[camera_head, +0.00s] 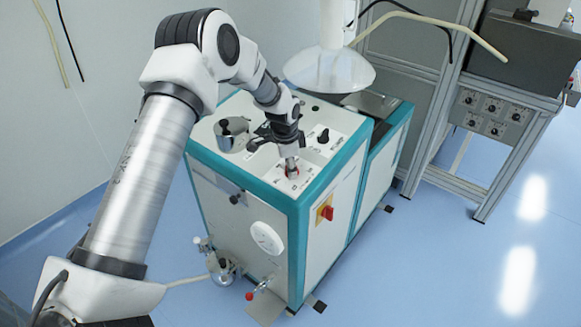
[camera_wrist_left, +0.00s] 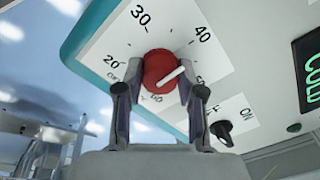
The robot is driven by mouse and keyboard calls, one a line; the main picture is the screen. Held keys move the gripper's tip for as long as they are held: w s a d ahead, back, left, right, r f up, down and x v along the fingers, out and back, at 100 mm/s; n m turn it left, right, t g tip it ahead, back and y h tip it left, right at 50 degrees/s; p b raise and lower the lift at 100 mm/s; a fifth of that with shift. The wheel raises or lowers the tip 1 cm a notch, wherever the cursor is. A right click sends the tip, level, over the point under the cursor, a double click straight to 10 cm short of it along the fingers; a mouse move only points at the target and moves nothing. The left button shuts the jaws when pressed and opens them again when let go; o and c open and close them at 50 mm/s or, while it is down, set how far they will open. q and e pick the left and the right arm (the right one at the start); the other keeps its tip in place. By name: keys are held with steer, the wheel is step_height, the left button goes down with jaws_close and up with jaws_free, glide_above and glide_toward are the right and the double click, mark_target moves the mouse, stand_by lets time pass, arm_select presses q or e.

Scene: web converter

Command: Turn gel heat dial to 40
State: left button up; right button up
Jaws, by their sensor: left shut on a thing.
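The gel heat dial is a red round knob (camera_wrist_left: 160,68) with a white pointer line, on a white scale plate (camera_wrist_left: 185,40) marked 20, 30, 40, 50 and 60. In the wrist view the line's right end points between the 40 and 50 marks; the exact reading is hard to tell. The red knob also shows in the head view (camera_head: 293,174), on the top of the teal and white machine (camera_head: 215,160), partly hidden by my gripper. My left gripper (camera_wrist_left: 158,92) is shut on the knob, one finger on each side. My right gripper is not in view.
A black switch (camera_wrist_left: 221,130) marked ON and a green-lit display (camera_wrist_left: 310,62) sit near the dial. A metal pot (camera_head: 232,134) and a black knob (camera_head: 323,136) stand on the machine top. A white lamp-like hood (camera_head: 330,70) hangs behind. Blue floor is clear at right.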

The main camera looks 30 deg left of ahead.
arm_select(q)
steer(key=shift+s+d+f, duration=0.1)
steer(key=shift+s+f, duration=0.05)
steer(key=shift+f, duration=0.1)
steer(key=o, duration=1.1)
steer(key=shift+o, duration=0.2)
steer(key=shift+w, duration=0.2)
steer(key=shift+r, duration=0.1)
step_height(320, 180, up, 12)
steer(key=s, duration=0.1)
steer(key=shift+s, duration=0.4)
